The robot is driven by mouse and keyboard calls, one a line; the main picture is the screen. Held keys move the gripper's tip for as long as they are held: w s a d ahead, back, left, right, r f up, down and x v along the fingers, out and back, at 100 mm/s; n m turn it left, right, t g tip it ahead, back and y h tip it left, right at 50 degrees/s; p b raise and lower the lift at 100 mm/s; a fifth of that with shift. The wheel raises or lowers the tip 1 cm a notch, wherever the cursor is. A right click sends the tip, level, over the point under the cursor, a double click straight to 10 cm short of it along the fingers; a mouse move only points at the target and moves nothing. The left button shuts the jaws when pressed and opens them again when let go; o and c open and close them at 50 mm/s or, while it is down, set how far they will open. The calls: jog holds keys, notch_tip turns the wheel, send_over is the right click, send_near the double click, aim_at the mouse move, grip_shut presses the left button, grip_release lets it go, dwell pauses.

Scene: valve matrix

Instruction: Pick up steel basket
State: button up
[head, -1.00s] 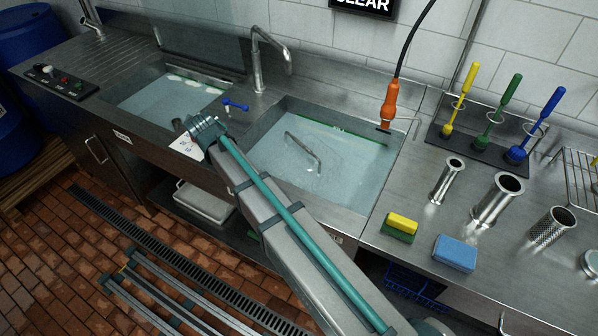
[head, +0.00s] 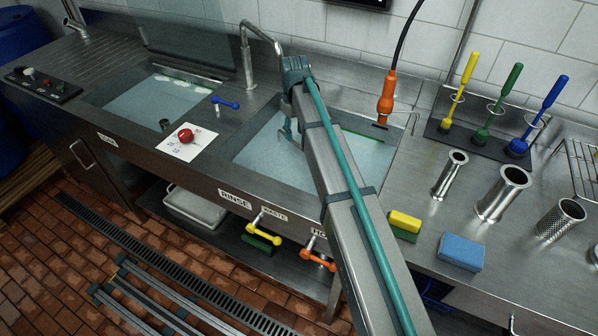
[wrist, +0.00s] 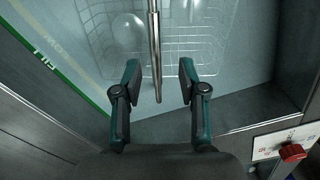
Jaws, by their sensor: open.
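The steel basket (wrist: 205,45) shows in the wrist view as a wire grid under the water of the right sink (head: 245,158). A steel bar (wrist: 155,45) runs above the grid and ends just past my fingertips; it looks like the basket's handle. My gripper (wrist: 158,72) is open, with one finger on each side of the bar and no visible contact. In the head view my gripper (head: 287,134) is over the right sink, and my arm hides part of the sink. I cannot make out the basket there.
A tap (head: 262,40) stands behind the sinks, left of my wrist. An orange spray handle (head: 387,95) hangs at the back right. A red knob (head: 186,135) sits on the front ledge. Brushes (head: 490,105) and steel tubes (head: 503,192) stand on the right counter.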

aim_at(296, 143)
jog(key=shift+w+d+f+p, duration=0.15)
jog(key=shift+f+p, duration=0.35)
jog(key=shift+f, duration=1)
jog(key=shift+w+d+f+p, duration=0.1)
jog(key=shift+f+p, duration=0.35)
jog(key=shift+f, duration=1.05)
grip_shut()
jog(key=shift+r, duration=0.1)
